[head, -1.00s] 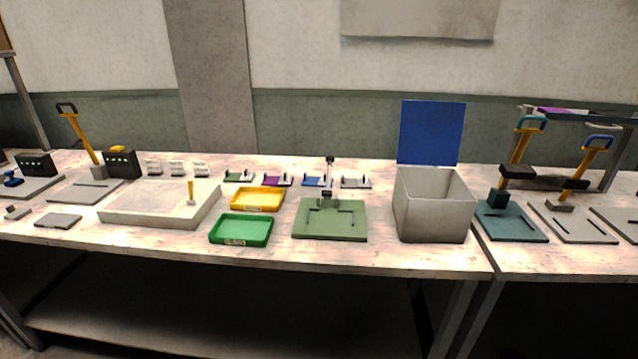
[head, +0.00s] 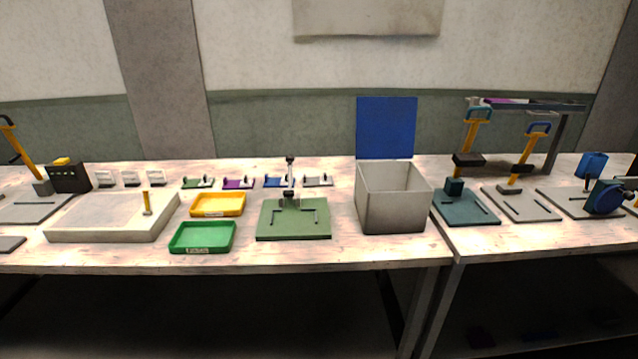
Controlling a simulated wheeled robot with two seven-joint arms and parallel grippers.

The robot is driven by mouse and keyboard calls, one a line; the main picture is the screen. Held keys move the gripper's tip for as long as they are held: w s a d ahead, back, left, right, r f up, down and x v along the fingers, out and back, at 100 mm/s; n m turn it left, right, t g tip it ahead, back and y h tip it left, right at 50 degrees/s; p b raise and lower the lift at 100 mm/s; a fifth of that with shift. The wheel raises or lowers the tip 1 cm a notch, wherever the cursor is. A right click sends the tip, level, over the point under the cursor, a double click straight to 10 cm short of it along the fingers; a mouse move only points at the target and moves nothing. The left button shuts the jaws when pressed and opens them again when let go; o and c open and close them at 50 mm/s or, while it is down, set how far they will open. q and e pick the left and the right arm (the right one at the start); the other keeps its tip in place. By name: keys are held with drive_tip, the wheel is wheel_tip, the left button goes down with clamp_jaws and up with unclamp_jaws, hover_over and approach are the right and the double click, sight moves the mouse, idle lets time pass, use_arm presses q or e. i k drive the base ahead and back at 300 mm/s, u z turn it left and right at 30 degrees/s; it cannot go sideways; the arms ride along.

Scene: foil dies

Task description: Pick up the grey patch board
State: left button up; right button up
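A small grey board (head: 318,181) lies at the right end of a row of small boards at the back of the table, and it looks like the grey patch board. Beside it in the row are a blue board (head: 277,182), a purple board (head: 238,184) and a green board (head: 197,183). Their details are too small to make out. A flat dark grey plate (head: 10,243) also shows, cut off at the left edge. Neither of my grippers is in view.
A green fixture with a post (head: 293,222) stands in front of the grey board. Yellow (head: 218,205) and green (head: 202,238) trays lie left of it. An open grey bin (head: 392,205) with a raised blue lid stands to the right. Lever presses (head: 466,207) stand farther right.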

sight(307, 181)
drive_tip(key=k, duration=0.65)
drive_tip(key=u, duration=0.6)
drive_tip(key=i, duration=0.6)
drive_tip(key=u, duration=0.4)
drive_tip(key=i, duration=0.85)
drive_tip(key=z, duration=0.4)
